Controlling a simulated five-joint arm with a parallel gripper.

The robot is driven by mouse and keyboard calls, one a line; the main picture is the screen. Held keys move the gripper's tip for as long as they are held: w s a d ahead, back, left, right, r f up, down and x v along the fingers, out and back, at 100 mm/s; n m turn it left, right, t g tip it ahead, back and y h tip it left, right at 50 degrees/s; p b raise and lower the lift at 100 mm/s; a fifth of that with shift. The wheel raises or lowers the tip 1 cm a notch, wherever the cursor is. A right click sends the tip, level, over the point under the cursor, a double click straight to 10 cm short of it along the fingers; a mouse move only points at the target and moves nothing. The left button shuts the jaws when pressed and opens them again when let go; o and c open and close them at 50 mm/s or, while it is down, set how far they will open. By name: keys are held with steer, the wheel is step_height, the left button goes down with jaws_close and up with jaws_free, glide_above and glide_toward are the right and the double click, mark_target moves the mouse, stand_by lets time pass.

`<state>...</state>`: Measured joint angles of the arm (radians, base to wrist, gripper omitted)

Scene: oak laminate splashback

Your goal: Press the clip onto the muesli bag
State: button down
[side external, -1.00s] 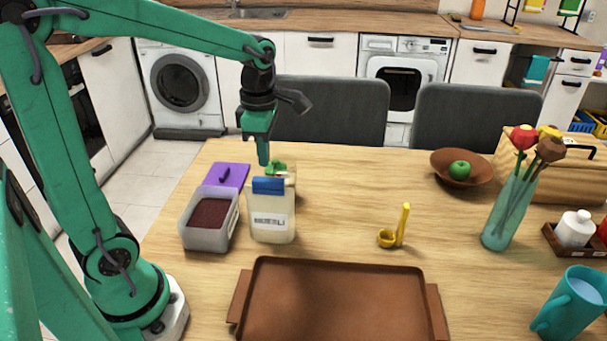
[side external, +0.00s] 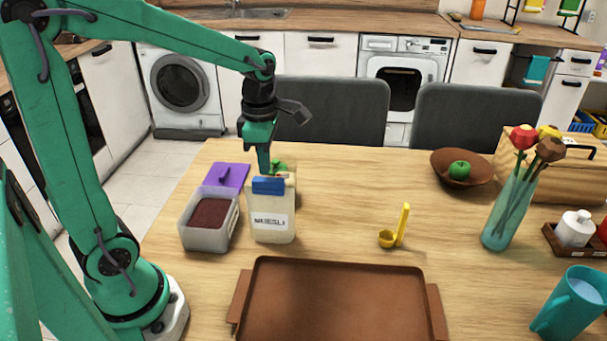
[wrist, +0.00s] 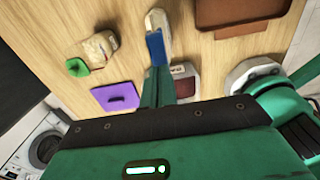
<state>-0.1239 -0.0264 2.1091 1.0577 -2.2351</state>
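The muesli bag (side external: 271,222) is cream with a white label and stands upright on the table; its top also shows in the wrist view (wrist: 158,20). The blue clip (side external: 268,186) sits across the bag's top edge and shows in the wrist view (wrist: 155,48). Whether it is fully closed cannot be told. My green gripper (side external: 264,172) points down, with its fingertips together right above the clip. In the wrist view the fingers (wrist: 158,78) look shut, with nothing seen between them. Whether the tips touch the clip is unclear.
A grey tub with dark contents (side external: 211,218) stands close left of the bag. A purple board (side external: 226,176) lies behind the tub. A second bag with a green clip (wrist: 94,50) stands behind the muesli bag.

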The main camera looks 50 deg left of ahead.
steer(key=shift+f, duration=0.85)
steer(key=shift+r, duration=0.1)
stand_by(0.4)
steer(key=shift+r, duration=3.4)
steer(key=s+d+m+t, duration=0.2)
steer(key=s+m, duration=0.3)
steer(key=m, duration=0.8)
steer(key=s+d+m+t, duration=0.2)
steer(key=s+m, duration=0.3)
steer(key=m, duration=0.9)
steer(key=shift+s+r+t, duration=0.2)
steer(key=shift+r+t, duration=0.2)
steer(key=shift+t, duration=0.4)
